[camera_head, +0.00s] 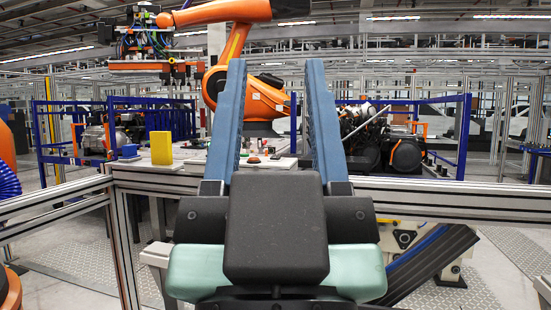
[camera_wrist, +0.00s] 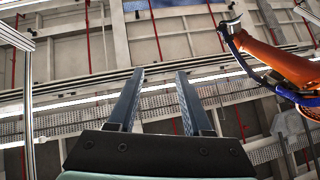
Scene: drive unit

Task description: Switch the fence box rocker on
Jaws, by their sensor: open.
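My gripper (camera_head: 277,66) fills the middle of the head view, its two long blue fingers pointing up and apart with nothing between them. In the wrist view the open gripper (camera_wrist: 160,73) points at the ceiling and upper wall. I cannot make out a fence box or a rocker in either view. The gripper and its dark wrist body hide part of the fence rail and worktable. Between the fingers, beyond them, a small red-topped object (camera_head: 254,159) lies on the table, too small to identify.
A metal fence rail (camera_head: 450,194) crosses in front on both sides. A large orange robot arm (camera_head: 215,85) rises behind; an orange arm (camera_wrist: 280,65) also shows in the wrist view.

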